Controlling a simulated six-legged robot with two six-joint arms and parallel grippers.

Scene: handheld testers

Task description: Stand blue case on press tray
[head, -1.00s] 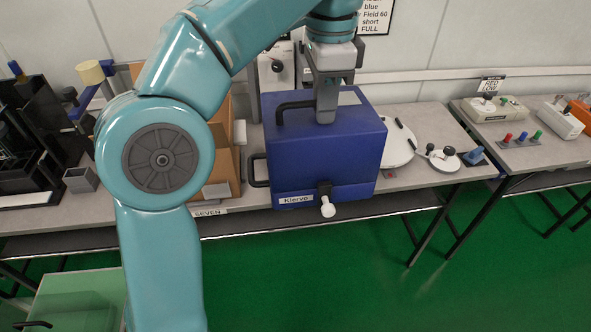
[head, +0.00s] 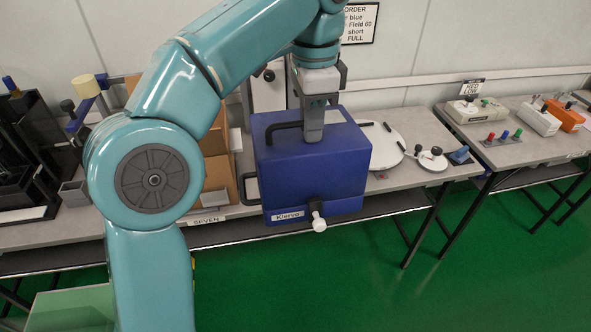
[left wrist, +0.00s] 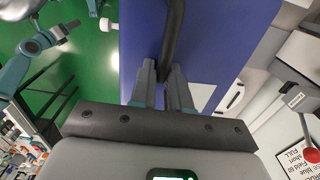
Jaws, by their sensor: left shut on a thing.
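The blue case (head: 320,170), a box with a "Klervo" label, a black handle on top and a white knob on its front, hangs upright from my left gripper (head: 313,138). That gripper is shut on the top handle; in the left wrist view the fingers (left wrist: 166,75) pinch the black handle (left wrist: 172,40) above the case's blue top (left wrist: 225,50). The case overlaps the table's front edge in the head view. A white round plate (head: 388,148) lies behind and right of it, partly hidden; I cannot tell whether it is the press tray. My right gripper is not in view.
A white upright device (head: 268,92) stands behind the case. Brown boxes (head: 218,165) are at its left, partly behind my arm. A small white dish (head: 432,160) is to the right. Testers (head: 476,110) stand on the right table. Green floor (head: 320,285) is open in front.

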